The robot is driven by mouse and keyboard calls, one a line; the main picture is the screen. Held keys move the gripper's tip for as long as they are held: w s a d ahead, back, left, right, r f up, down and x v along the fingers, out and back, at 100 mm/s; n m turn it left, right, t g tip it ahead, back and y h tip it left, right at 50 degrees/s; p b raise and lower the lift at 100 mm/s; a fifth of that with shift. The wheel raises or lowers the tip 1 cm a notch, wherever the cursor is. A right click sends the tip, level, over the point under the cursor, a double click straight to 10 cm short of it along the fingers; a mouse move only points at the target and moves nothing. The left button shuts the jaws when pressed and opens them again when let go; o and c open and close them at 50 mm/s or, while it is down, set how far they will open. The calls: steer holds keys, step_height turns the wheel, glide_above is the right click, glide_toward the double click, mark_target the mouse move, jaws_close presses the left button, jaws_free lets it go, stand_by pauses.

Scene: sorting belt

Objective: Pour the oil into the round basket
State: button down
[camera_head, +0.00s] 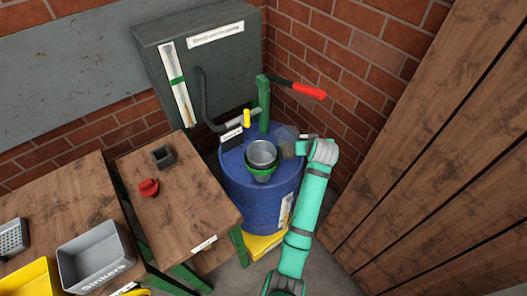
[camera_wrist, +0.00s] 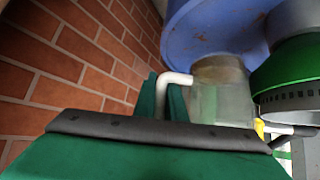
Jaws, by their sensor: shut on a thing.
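The round basket (camera_head: 262,176) is a green ring with a metal cup-like vessel (camera_head: 262,152) set in it, on or over the blue barrel. In the wrist view the green rim (camera_wrist: 290,68) with a slotted grey edge shows at the right. My gripper (camera_head: 291,147) is at the right of the basket, level with its top, shut on a see-through container (camera_head: 287,131). In the wrist view this container (camera_wrist: 225,106) is a clear, boxy vessel beside the basket, with a brownish part at its end. Whether it holds oil, and its exact tilt, I cannot tell.
The blue barrel (camera_head: 252,204) carries a green hand pump (camera_head: 264,105) with a red handle and yellow-tipped spout. A grey cabinet (camera_head: 200,45) and brick walls stand behind. Wooden tables (camera_head: 190,205) at left hold a red part and bins. Wooden planks stand at right.

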steer(key=a+r+n+t+h, duration=0.1)
steer(key=r, duration=0.2)
steer(key=s+a+r+n+t+h, duration=0.1)
steer(key=r+h, duration=0.1)
steer(key=r, duration=0.2)
steer(key=s+a+r+t+h, duration=0.1)
steer(key=r, duration=0.3)
steer(key=shift+a+r+n, duration=0.25)
steer(key=shift+a+n, duration=0.1)
steer(key=shift+n, duration=0.05)
steer(key=a+r+n+t+h, duration=0.1)
steer(key=t, duration=0.1)
steer(key=s+a+r+n+t+h+b, duration=0.1)
steer(key=r+n+h, duration=0.1)
steer(key=shift+a+r+t, duration=0.1)
steer(key=shift+a+t, duration=0.15)
steer(key=shift+t, duration=0.15)
steer(key=shift+s+a+r+n+h+b, duration=0.1)
steer(key=shift+a+n+h+b, duration=0.25)
steer(key=shift+b, duration=0.4)
steer(key=shift+s+a+r+n+t+b, duration=0.25)
steer(key=shift+a+r+n+t+b, duration=0.15)
steer(key=shift+r+t, duration=0.15)
steer(key=shift+s+a+r+n+t+b, duration=0.2)
steer(key=shift+a+r+n+t+b, duration=0.15)
steer(key=shift+t, duration=0.2)
steer(key=shift+s+d+r, duration=0.1)
steer(key=shift+d, duration=0.05)
